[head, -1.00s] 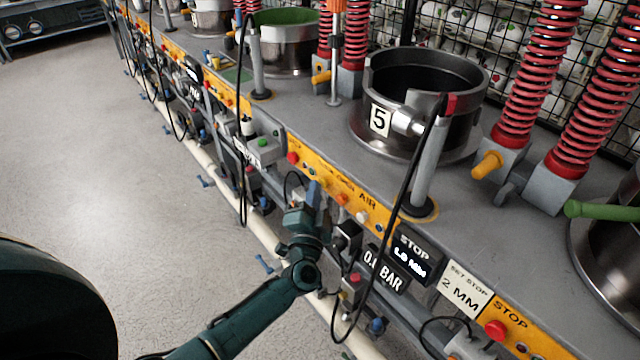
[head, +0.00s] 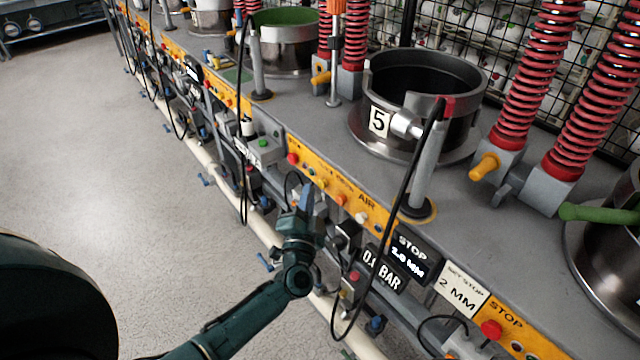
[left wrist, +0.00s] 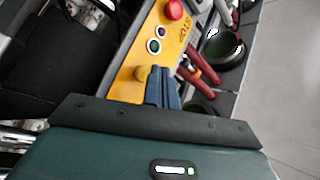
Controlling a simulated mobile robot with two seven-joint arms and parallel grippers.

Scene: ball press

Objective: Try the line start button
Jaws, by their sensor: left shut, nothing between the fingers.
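My left gripper (head: 306,194) is shut and empty, close to the front of the yellow control panel (head: 348,189) below the pot marked 5. In the left wrist view its blue-grey fingers (left wrist: 163,86) lie over the panel (left wrist: 128,88), beside a yellow knob (left wrist: 140,73). Whether they touch it I cannot tell. The red button also shows in the head view (head: 292,158). No line start label is readable. My right gripper is not in view.
The steel pot (head: 420,105) marked 5 stands on the bench behind the panel. A black hose (head: 383,225) hangs in front, right of my gripper. A pale pipe (head: 263,236) runs low along the bench. The floor (head: 110,170) on the left is clear.

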